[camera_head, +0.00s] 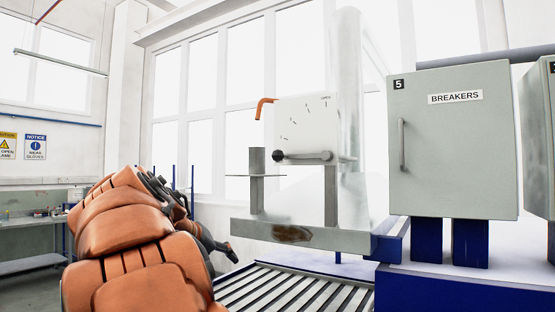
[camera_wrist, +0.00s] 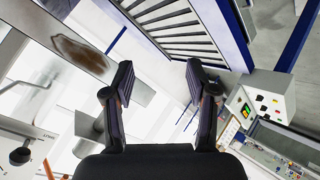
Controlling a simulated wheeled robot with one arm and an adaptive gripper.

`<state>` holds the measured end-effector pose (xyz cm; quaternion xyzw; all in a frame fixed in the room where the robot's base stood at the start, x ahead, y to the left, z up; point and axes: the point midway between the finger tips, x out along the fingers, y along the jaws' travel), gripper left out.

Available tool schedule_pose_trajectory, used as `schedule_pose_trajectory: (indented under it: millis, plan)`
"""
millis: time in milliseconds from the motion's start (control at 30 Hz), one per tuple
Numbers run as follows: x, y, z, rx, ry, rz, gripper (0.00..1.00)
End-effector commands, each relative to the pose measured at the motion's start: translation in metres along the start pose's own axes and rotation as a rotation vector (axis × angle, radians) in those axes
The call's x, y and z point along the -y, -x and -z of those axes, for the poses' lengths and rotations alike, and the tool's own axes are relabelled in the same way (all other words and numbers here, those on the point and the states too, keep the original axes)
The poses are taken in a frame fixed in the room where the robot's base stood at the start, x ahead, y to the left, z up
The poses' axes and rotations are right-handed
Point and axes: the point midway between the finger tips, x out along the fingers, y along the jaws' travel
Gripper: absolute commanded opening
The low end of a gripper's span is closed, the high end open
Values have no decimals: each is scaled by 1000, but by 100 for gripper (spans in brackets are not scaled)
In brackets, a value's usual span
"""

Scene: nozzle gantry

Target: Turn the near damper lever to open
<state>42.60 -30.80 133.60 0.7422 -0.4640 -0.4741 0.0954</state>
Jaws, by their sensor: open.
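A dark grey lever (camera_head: 310,156) with a round black end lies about level across the front of a pale plate (camera_head: 310,120) with small tick marks. An orange bent handle (camera_head: 264,104) sticks out at the plate's upper left; I cannot tell which of the two is the near damper lever. In the wrist view the grey lever's knob (camera_wrist: 20,156) shows at the lower left, with the orange handle (camera_wrist: 48,170) at the bottom edge. My gripper (camera_wrist: 158,78) is open and empty, apart from both. In the head view my orange arm partly hides it, left of and below the plate.
A grey beam with a rusty patch (camera_head: 292,234) runs below the plate. A slatted roller conveyor (camera_head: 295,290) lies below that. A grey breaker cabinet (camera_head: 455,150) stands to the right.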

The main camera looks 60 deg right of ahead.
Motion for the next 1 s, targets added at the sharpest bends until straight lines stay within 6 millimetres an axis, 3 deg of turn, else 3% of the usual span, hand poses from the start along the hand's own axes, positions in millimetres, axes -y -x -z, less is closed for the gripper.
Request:
schedule_pose_trajectory:
  millis: [200,433,700,1000]
  plan:
    - [-66,11,62,-111,-132,-186,57]
    - [-130,34,107,-227,-275,-366,57]
    - [-187,64,128,-344,-432,-530,57]
    - [-212,78,130,-397,-510,-595,57]
